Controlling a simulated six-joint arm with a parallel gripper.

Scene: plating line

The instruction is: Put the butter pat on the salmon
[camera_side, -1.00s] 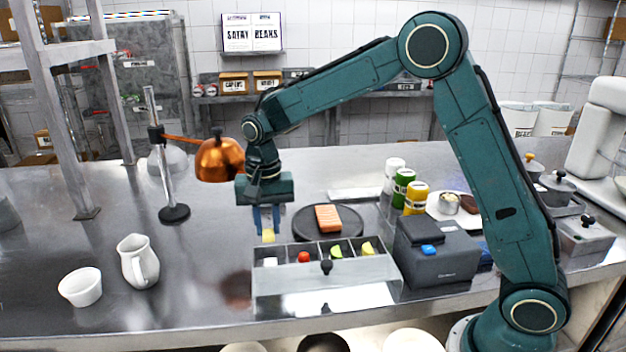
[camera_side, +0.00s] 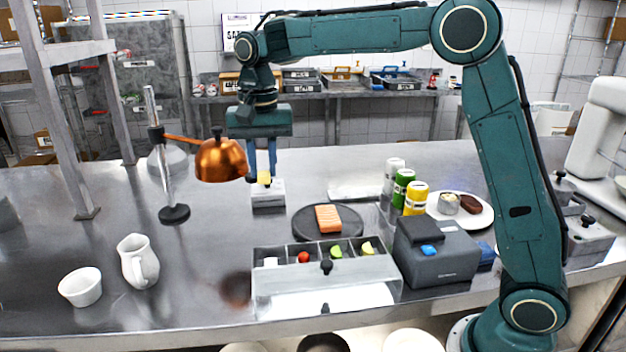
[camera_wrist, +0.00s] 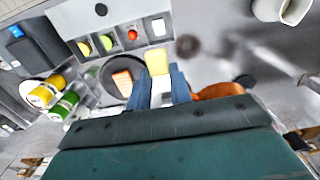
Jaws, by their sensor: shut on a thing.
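The butter pat (camera_side: 264,177) is a small pale yellow block. My gripper (camera_side: 262,174) is shut on it and holds it well above the counter, in front of the copper lamp's right side in the side view. In the wrist view the butter pat (camera_wrist: 157,61) sits between the blue fingertips (camera_wrist: 160,80). The salmon (camera_side: 328,218) is an orange striped block on a round dark slate plate (camera_side: 300,228), to the right of and lower than my gripper. The salmon also shows in the wrist view (camera_wrist: 122,82), just left of the butter.
A compartment bin (camera_side: 326,283) with garnishes stands in front of the slate. The copper heat lamp (camera_side: 219,160) is close to the left of my gripper. Yellow and green cans (camera_side: 415,198) stand to the right. A white jug (camera_side: 138,262) and ramekin (camera_side: 81,287) are at left.

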